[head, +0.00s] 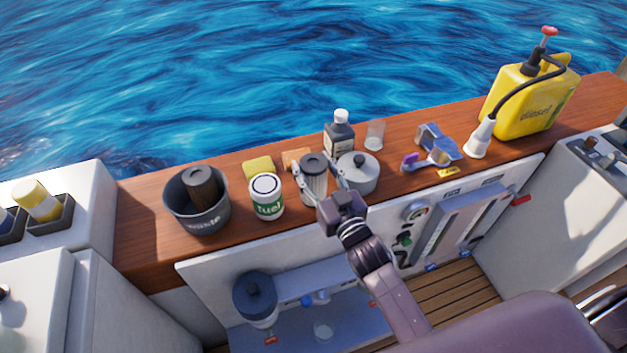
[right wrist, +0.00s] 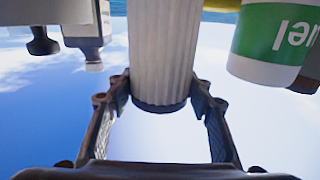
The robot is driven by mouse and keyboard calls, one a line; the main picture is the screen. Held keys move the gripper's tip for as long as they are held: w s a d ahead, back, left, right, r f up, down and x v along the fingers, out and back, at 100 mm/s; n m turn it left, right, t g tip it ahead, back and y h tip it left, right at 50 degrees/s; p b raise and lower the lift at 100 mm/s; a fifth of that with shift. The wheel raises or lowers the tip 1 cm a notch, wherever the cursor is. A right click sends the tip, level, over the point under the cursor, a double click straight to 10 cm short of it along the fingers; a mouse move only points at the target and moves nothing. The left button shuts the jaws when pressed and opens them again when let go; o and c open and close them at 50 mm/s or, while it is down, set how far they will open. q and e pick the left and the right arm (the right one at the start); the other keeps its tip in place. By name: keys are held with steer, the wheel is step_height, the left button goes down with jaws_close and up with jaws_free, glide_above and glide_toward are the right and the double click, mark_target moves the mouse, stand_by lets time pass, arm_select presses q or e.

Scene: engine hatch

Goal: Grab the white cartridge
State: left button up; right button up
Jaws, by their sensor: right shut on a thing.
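The white cartridge (head: 315,185) is a ribbed white cylinder with a dark cap, upright at the middle of the wooden ledge in the head view. My right gripper (head: 319,180) reaches it from the front, one finger on each side, and is shut on it. In the right wrist view the white cartridge (right wrist: 165,50) shows upside down between the fingers of my right gripper (right wrist: 161,88), dark cap toward the palm. I cannot tell whether its base touches the ledge. My left gripper is not in view.
A green-and-white fuel can (head: 267,197) stands close left of the cartridge, a grey lidded pot (head: 358,174) close right. A dark bottle (head: 340,135) and a clear glass (head: 375,135) stand behind.

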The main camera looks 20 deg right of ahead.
steer(key=c, duration=0.3)
steer(key=shift+r, duration=0.15)
